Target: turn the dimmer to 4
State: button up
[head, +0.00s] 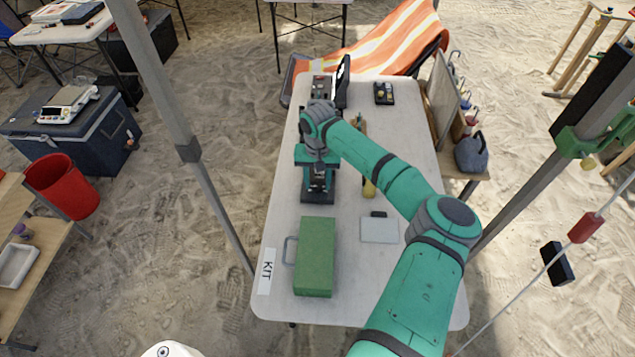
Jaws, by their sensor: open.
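My teal arm reaches over the white table, and its wrist bends down above the table's middle. My gripper (319,180) is open, just above or in front of a dark device with a flat black base (317,197). The arm hides most of that device, and I cannot tell whether the fingers touch it. A small black box with a yellow knob (383,93) sits at the far right of the table. I cannot tell which of these carries the dimmer, and no number is readable.
A green case (316,256) lies at the near left of the white table (345,307), beside a "KIT" label (267,277). A pale flat pad (379,230) lies right of it. A yellow object (369,188) is partly behind my arm. A grey pole (188,152) stands left of the table.

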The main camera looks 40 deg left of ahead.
jog(key=shift+f, duration=0.25)
grip_shut()
